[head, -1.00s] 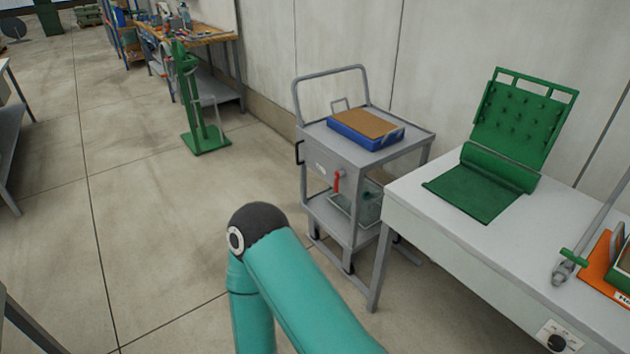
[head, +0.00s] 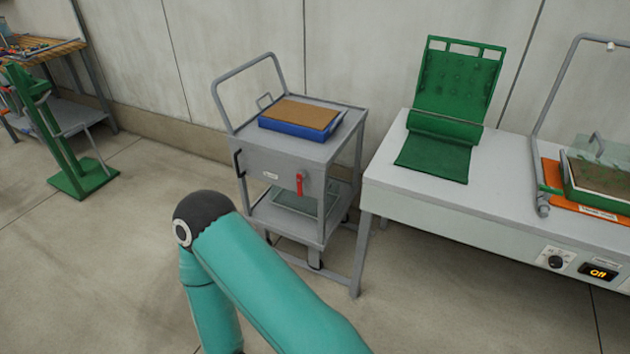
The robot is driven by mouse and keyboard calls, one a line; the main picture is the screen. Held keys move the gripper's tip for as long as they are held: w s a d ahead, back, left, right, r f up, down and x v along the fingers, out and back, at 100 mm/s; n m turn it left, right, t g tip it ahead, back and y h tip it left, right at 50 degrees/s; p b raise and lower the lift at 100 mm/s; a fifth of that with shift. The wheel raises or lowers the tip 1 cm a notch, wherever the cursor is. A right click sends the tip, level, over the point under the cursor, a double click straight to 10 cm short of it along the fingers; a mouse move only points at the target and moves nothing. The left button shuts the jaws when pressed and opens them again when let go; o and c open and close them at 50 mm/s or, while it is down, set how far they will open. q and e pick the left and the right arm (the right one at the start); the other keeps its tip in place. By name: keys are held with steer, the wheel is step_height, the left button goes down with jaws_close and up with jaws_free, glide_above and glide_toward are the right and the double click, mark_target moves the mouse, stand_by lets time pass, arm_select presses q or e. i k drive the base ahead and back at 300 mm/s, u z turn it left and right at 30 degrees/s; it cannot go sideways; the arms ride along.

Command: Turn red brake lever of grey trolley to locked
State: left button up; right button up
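The grey trolley (head: 284,158) stands against the wall, left of the white table. Its red brake lever (head: 300,184) hangs about straight down on the front panel. A small pale label (head: 271,176) sits to the left of the lever; I cannot read it. A blue tray with a brown top (head: 300,117) lies on the trolley's upper shelf, and a clear box (head: 300,200) is on the lower shelf. A teal arm link of mine fills the lower middle, in front of the trolley. Neither gripper is in view.
A green stand (head: 70,180) is far left. Floor left of the trolley is clear.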

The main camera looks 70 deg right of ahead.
mark_target(301, 176)
steer(key=z, duration=0.55)
steer(key=i, duration=1.05)
steer(key=z, duration=0.9)
steer(key=k, duration=0.5)
steer(key=z, duration=0.35)
steer(key=i, duration=0.6)
steer(key=u, duration=0.3)
